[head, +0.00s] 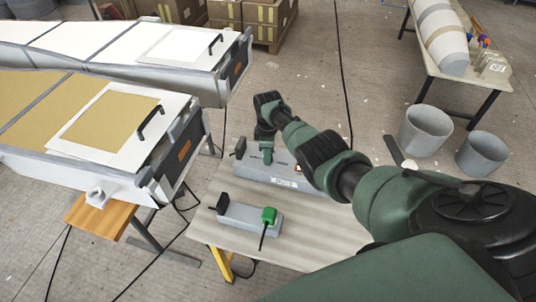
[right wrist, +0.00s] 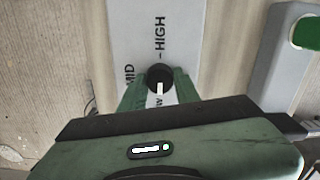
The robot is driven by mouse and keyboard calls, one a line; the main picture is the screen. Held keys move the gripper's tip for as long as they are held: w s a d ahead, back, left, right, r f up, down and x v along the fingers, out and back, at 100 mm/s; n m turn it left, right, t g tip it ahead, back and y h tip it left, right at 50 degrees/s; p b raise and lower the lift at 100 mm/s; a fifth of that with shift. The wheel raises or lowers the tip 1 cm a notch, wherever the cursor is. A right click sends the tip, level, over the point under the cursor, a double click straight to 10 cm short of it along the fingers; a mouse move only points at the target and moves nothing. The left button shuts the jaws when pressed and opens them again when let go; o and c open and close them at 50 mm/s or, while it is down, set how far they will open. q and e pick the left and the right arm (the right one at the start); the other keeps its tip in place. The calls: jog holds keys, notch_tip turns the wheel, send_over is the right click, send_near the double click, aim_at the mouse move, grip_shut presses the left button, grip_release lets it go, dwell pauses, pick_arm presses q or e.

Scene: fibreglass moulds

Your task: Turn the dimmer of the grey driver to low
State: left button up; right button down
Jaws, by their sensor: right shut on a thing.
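The grey driver (head: 252,168) lies on the pale table in the head view, partly hidden by my right arm. Its light face (right wrist: 190,25) fills the upper middle of the right wrist view. The black dimmer knob (right wrist: 159,73) has a white pointer mark directed down the picture. HIGH is printed above the knob and MID to its left. Below it only a "W" shows between the fingers; the rest of that label is hidden. My right gripper (right wrist: 160,88) is shut on the knob, one finger on each side; it also shows in the head view (head: 266,158). My left gripper is not visible.
Long moulds (head: 95,170) stand to the left. Two grey buckets (head: 425,132) stand on the floor at right.

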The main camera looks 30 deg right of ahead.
dwell(0.4)
jog(key=c, duration=1)
grip_release()
jog(key=shift+c, duration=0.2)
jog(key=shift+r, duration=0.15)
notch_tip(320, 180, up, 8)
jog(key=shift+f+p, duration=0.25)
jog(key=shift+p, duration=0.45)
